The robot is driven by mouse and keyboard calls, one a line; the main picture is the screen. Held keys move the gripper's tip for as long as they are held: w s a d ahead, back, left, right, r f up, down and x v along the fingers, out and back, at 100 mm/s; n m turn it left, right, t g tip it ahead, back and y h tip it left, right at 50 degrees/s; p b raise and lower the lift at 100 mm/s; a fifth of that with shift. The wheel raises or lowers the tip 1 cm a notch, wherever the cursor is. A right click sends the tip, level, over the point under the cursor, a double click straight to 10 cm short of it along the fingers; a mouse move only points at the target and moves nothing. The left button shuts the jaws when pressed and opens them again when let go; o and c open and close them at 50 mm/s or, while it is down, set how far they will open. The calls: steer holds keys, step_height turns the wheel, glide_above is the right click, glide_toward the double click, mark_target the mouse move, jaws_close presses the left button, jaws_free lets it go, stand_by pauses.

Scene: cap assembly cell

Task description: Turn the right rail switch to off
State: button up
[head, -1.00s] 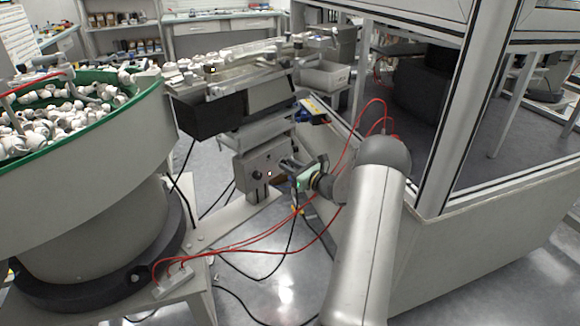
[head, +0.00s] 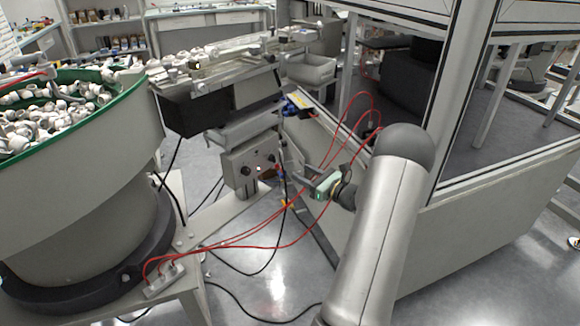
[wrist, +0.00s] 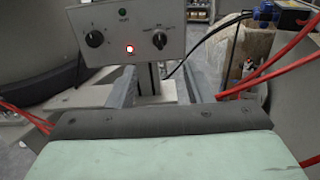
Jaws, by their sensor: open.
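The grey control box (head: 241,172) hangs below the rail unit. In the wrist view its panel (wrist: 110,28) carries a left black knob (wrist: 95,39), a right black knob (wrist: 160,40) and a lit red lamp (wrist: 129,49) between them. The right knob, the right rail switch, also shows small in the head view (head: 271,158). Its labels are too blurred to read, and I cannot tell its setting surely. My gripper (head: 298,173) is open and empty, to the right of the box and apart from it, its fingers pointing toward the panel.
Red cables (head: 225,246) cross beside my gripper and run to a small connector block (head: 165,280). A feeder bowl (head: 80,195) of white parts stands left. The enclosure wall (head: 470,225) is close on the right.

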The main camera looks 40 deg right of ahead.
steer(key=s, duration=0.4)
steer(key=s+d, duration=0.1)
steer(key=s, duration=0.1)
stand_by(0.4)
